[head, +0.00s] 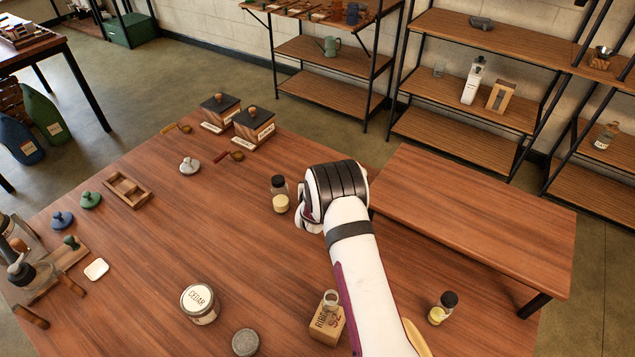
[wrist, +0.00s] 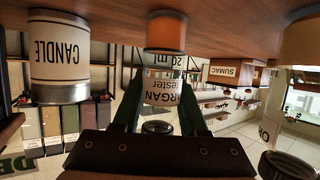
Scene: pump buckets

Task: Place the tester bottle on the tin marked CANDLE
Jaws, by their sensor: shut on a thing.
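The tester bottle (wrist: 165,32) shows upside down in the wrist view, as all things do there. It has orange contents at its base, a pale label reading ARGAN tester 20 ml, and a dark cap. My gripper (wrist: 162,84) is shut on it, one dark finger on each side of the label. I cannot tell whether its base touches the table. The tin marked CANDLE (wrist: 60,55) stands on the table at the left of the wrist view, apart from the bottle, with a cream label and metal lid. In the head view my arm hides the gripper; I see neither held bottle nor CANDLE tin there.
In the head view a CEDAR tin (head: 200,303), a grey round piece (head: 245,342) and a wooden block (head: 326,325) stand near the front. Capped bottles stand left (head: 280,195) and right (head: 443,308) of my arm. Wooden boxes (head: 254,127) stand behind. The table's middle is fairly clear.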

